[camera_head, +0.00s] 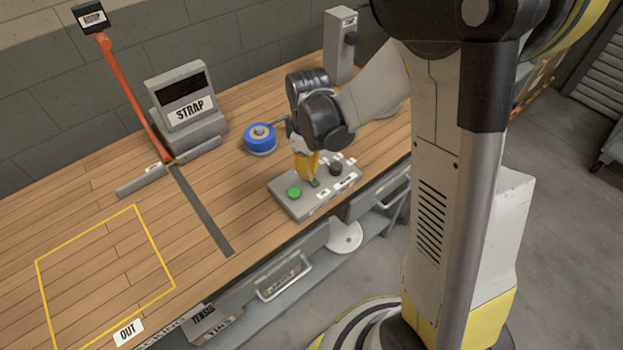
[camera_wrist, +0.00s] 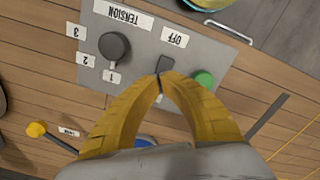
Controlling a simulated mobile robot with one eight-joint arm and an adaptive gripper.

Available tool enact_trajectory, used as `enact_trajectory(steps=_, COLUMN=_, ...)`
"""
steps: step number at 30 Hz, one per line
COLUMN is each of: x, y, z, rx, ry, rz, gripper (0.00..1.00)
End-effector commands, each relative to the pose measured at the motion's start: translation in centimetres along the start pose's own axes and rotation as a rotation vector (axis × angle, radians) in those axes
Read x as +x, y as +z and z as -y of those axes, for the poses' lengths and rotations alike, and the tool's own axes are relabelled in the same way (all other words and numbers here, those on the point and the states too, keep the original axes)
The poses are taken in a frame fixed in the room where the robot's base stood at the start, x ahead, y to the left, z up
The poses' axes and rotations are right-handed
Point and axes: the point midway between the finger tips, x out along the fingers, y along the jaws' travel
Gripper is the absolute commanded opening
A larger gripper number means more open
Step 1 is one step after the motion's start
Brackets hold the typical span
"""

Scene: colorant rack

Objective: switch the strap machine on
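The strap machine (camera_head: 184,100) is a grey unit with a dark screen and a STRAP label, at the back of the bench. A grey control panel (camera_head: 300,208) lies near the bench's front edge; it also fills the top of the wrist view (camera_wrist: 140,52). It bears a dark switch lever (camera_wrist: 167,64) next to an OFF label (camera_wrist: 174,37), a green button (camera_wrist: 203,79) and a black TENSION knob (camera_wrist: 114,46). My gripper (camera_wrist: 158,77) has its yellow fingertips together at the lever, seemingly touching it. The fingers hide the panel below the lever.
A blue spool (camera_head: 260,139) stands on the bench behind the panel. A grey post (camera_head: 340,46) stands farther back. An orange arm (camera_head: 131,92) rises left of the strap machine. A yellow-outlined OUT area (camera_head: 105,262) at the left is empty.

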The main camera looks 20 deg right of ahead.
Motion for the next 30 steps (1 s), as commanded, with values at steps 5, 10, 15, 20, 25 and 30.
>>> enact_trajectory(steps=5, x=0.3, y=0.0, z=0.0, rx=0.0, ry=0.0, rz=0.0, gripper=0.0)
enact_trajectory(steps=10, x=0.6, y=0.0, z=0.0, rx=0.0, ry=0.0, rz=0.0, gripper=0.0)
enact_trajectory(steps=15, x=0.8, y=0.0, z=0.0, rx=0.0, ry=0.0, rz=0.0, gripper=0.0)
enact_trajectory(steps=20, x=0.6, y=0.0, z=0.0, rx=0.0, ry=0.0, rz=0.001, gripper=0.0)
enact_trajectory(steps=25, x=-0.6, y=0.0, z=0.0, rx=0.0, ry=0.0, rz=0.0, gripper=0.0)
enact_trajectory(steps=30, x=-2.1, y=0.0, z=0.0, rx=0.0, ry=0.0, rz=0.0, gripper=0.0)
